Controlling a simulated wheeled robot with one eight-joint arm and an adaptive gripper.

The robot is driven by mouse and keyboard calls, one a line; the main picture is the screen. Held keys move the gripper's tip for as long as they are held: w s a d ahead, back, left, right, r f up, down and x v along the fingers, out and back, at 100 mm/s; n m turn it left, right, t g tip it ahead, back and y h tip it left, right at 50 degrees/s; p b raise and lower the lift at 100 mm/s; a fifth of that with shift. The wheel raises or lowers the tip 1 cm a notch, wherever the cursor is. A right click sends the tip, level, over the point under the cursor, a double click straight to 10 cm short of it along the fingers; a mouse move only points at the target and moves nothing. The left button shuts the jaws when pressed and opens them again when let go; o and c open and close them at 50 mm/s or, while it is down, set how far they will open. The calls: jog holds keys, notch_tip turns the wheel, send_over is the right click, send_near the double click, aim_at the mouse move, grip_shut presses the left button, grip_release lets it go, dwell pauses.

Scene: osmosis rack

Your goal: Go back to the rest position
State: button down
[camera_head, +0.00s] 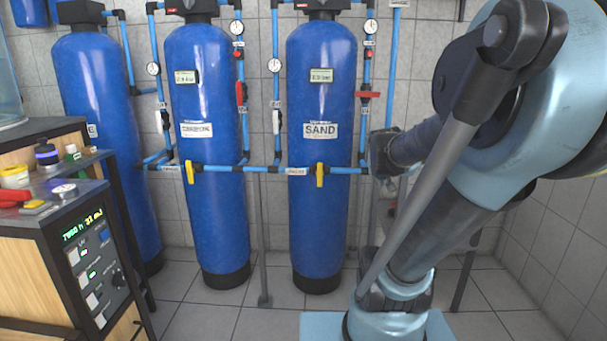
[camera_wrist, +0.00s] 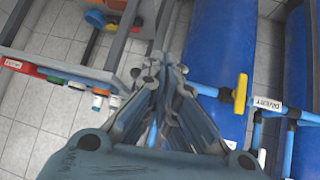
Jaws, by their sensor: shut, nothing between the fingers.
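My gripper (camera_wrist: 160,78) fills the lower middle of the wrist view, its fingers drawn together with nothing held. In the wrist view it hangs in front of a blue pipe and a yellow valve handle (camera_wrist: 240,93); I cannot tell how far apart they are. In the head view my arm takes up the right side, and the gripper (camera_head: 385,150) shows only as a dark shape near the pipes, partly hidden.
Blue tanks stand along the tiled wall, one labelled SAND (camera_head: 321,220). Yellow valve handles (camera_head: 320,175) and a red valve (camera_head: 368,94) sit on blue pipes. A wooden cabinet with a control panel (camera_head: 92,262) is at left. Some tiled floor (camera_head: 185,290) is clear.

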jog(key=s+a+f+g+y, duration=0.1)
jog(key=s+a+f+g, duration=0.1)
jog(key=s+f, duration=0.2)
jog(key=s+a+f+n+g, duration=0.1)
jog(key=s+f, duration=0.3)
jog(key=s, duration=0.6)
jog(key=s+a+f+n+g+y, duration=0.1)
jog(key=s+a+f+g, duration=0.2)
jog(key=s, duration=0.4)
jog(key=shift+s+a+f+g+y, duration=0.35)
jog(key=shift+a+f+g, duration=0.1)
jog(key=shift+f, duration=0.15)
jog(key=shift+w+f, duration=0.2)
jog(key=shift+w, duration=0.25)
